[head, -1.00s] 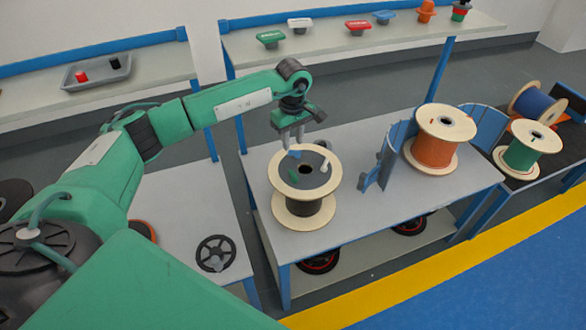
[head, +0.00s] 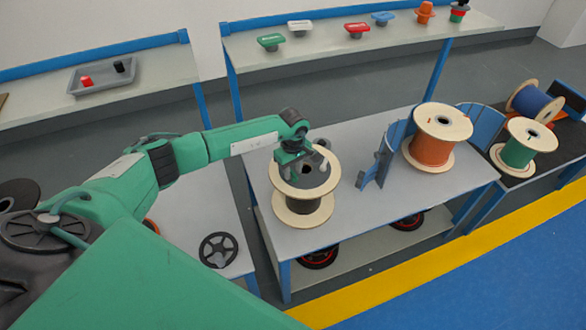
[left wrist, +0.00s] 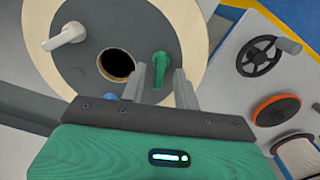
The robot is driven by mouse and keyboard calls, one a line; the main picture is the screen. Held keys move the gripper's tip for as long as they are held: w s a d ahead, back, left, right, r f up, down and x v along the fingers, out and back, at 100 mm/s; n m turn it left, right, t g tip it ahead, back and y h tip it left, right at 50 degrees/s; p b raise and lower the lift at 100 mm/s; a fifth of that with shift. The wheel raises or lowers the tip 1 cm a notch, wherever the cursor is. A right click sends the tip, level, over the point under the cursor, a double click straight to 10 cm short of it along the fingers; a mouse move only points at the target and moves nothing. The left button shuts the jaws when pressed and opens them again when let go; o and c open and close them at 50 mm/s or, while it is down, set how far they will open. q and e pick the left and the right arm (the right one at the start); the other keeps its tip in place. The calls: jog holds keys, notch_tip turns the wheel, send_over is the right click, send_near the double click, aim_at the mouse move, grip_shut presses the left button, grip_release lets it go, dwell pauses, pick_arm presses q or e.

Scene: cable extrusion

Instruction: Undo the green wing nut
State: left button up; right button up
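The green wing nut (left wrist: 159,66) is on the dark top disc (left wrist: 88,60) of the spool in the left wrist view. My left gripper (left wrist: 161,78) points down at it, with its two fingers apart on either side of the nut. I cannot tell whether they touch it. In the head view my left gripper (head: 289,176) is low over the spool (head: 305,208) on the table and hides the green nut. A white wing nut (left wrist: 66,35) stands across the dark central hole, and a bit of blue (left wrist: 110,97) shows by the left finger. My right gripper is out of view.
A blue bracket (head: 375,165) and an orange spool (head: 433,148) stand on the same table (head: 350,215) to the right. A green spool (head: 523,148) is farther right. A black handwheel (head: 219,249) lies on the side table at the left.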

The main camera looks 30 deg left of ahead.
pick_arm(q)
jog(key=shift+c, duration=0.2)
grip_shut()
